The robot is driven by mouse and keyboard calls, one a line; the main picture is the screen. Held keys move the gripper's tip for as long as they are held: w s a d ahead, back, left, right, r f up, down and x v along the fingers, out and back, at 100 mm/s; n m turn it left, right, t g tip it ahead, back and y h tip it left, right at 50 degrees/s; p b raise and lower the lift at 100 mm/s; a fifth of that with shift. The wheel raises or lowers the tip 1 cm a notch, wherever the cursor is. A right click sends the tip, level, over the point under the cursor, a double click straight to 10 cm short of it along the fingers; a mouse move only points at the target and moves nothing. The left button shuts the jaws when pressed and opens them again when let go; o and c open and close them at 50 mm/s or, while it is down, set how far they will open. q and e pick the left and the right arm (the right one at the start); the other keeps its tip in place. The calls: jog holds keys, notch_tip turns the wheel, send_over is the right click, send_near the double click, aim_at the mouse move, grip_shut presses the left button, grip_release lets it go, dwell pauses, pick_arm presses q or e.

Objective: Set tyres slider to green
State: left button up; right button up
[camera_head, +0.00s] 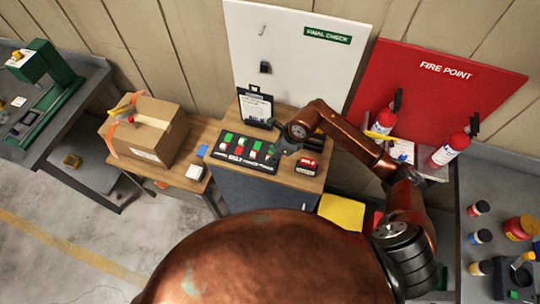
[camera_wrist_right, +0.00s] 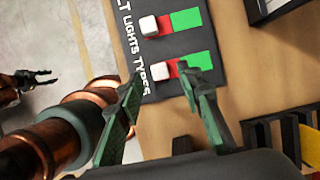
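The black slider panel (camera_head: 236,163) lies on the wooden cabinet top. In the right wrist view, the TYRES slider has its white knob (camera_wrist_right: 160,71) at the red end, with the green patch (camera_wrist_right: 198,61) on the other side. The LIGHTS slider (camera_wrist_right: 149,25) above it looks the same. My right gripper (camera_wrist_right: 158,82) is open and empty, its fingers on either side of the TYRES knob's column, and I cannot tell whether they touch the panel. In the head view my right gripper (camera_head: 283,147) is over the panel's right end. My left gripper (camera_wrist_right: 32,79) shows small in the wrist view, its fingers apart.
A clipboard (camera_head: 255,107) stands behind the panel. A red-and-black device (camera_head: 306,166) sits to its right. A cardboard box (camera_head: 146,130) is on the left bench. Fire extinguishers (camera_head: 450,148) stand at the right, below the red board (camera_head: 425,85).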

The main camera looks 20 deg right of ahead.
jog(key=shift+x, duration=1.45)
jog(key=shift+c, duration=0.3)
grip_shut()
